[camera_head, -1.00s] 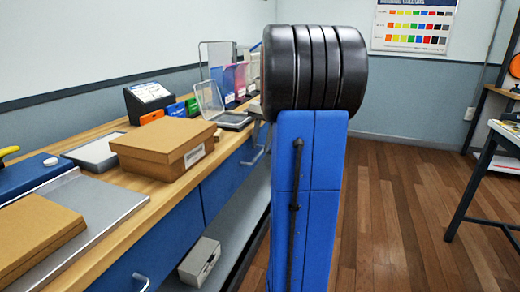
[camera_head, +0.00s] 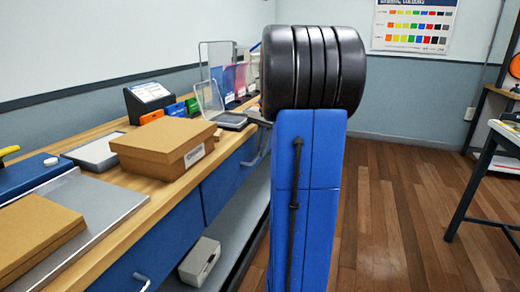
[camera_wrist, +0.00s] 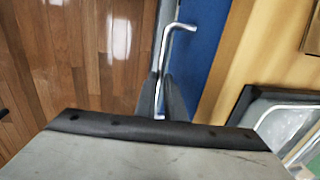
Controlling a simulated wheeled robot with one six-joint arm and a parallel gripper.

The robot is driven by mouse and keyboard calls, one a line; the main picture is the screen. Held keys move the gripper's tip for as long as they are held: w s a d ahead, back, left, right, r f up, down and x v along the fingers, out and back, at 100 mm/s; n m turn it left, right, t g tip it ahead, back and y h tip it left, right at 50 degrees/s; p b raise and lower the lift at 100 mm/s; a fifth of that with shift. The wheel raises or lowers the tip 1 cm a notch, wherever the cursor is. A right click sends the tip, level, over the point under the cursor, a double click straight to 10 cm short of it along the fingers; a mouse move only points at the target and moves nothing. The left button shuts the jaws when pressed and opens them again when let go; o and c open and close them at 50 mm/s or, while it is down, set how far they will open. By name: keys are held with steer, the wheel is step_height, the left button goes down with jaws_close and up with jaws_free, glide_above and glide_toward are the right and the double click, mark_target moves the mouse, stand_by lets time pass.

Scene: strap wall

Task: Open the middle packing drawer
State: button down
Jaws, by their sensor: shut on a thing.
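Blue drawer fronts run under the wooden bench. The middle drawer (camera_head: 226,184) looks flush with its neighbour in the head view. A silver bar handle (camera_head: 258,154) shows near its far end, partly behind my arm. In the wrist view, a bent silver handle (camera_wrist: 182,27) stands out from a blue front (camera_wrist: 209,48). My gripper (camera_wrist: 160,84) is shut on this handle, with a dark finger on each side of the bar. My arm hides the gripper in the head view, and I cannot tell for sure whether the drawer is slightly out.
A cardboard box (camera_head: 163,148) and a grey tray (camera_head: 92,222) lie on the bench. A pale box (camera_head: 200,262) sits on the low grey shelf (camera_head: 234,210). Wooden floor (camera_head: 400,210) is clear to the right, up to a dark-legged table (camera_head: 470,190).

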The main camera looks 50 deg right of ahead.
steer(key=s+d, duration=0.5)
steer(key=s, duration=0.8)
steer(key=s+d, duration=0.5)
steer(key=s, duration=0.8)
steer(key=shift+d, duration=0.4)
steer(key=c, duration=1.8)
jaws_free()
steer(key=shift+c, duration=0.2)
steer(key=s+d+r, duration=0.1)
steer(key=s+r, duration=0.2)
steer(key=r, duration=1.4)
steer(key=shift+s+d, duration=0.1)
steer(key=shift+d, duration=0.05)
